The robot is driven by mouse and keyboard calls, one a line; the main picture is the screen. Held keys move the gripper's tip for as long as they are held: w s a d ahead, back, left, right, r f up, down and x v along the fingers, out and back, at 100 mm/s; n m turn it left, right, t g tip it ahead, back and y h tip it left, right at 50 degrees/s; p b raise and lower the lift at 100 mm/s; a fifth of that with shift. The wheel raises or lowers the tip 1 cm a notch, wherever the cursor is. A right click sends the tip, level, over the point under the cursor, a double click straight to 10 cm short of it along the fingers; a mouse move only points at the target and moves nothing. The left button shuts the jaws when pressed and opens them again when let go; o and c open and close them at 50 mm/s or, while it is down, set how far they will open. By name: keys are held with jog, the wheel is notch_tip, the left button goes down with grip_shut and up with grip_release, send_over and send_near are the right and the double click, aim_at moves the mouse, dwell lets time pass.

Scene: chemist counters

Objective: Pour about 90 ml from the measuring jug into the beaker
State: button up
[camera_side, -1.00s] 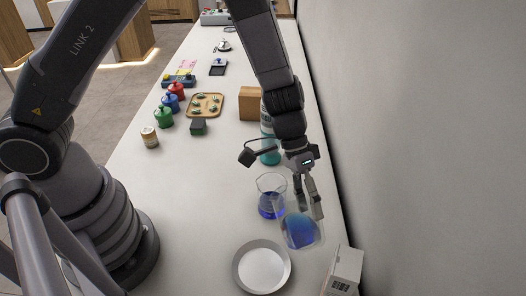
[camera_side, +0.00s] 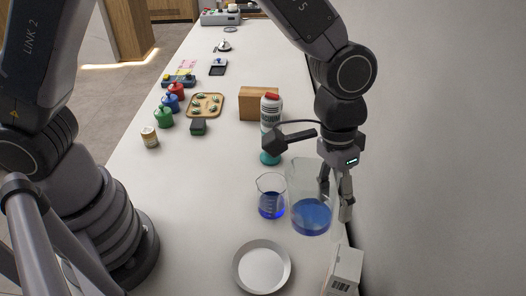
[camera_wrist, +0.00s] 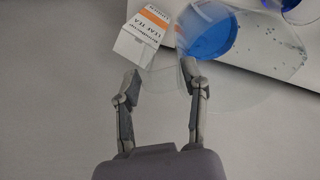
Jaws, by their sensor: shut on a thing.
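The measuring jug (camera_side: 309,205) is a clear vessel with blue liquid in its lower part. My gripper (camera_side: 337,200) is shut on its right side and holds it roughly upright. The beaker (camera_side: 271,187) stands on the counter just left of the jug, with darker blue liquid in its lower part. In the wrist view, my gripper's fingers (camera_wrist: 160,80) flank faint clear material. The jug's blue liquid (camera_wrist: 208,36) shows above them, and part of the beaker's blue liquid (camera_wrist: 290,4) shows at the top right. The exact finger contact is unclear.
A round metal dish (camera_side: 262,267) lies in front of the beaker. A white carton (camera_side: 343,271) stands at the front right, close to the wall. A red-capped bottle (camera_side: 271,110) and a wooden block (camera_side: 257,103) stand behind. Coloured jars are at the left.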

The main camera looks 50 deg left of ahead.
jog(key=shift+s+d+t+y, duration=0.25)
jog(key=shift+d+t+y, duration=0.05)
jog(key=shift+d+y, duration=0.65)
jog(key=shift+a, duration=0.1)
dwell(0.8)
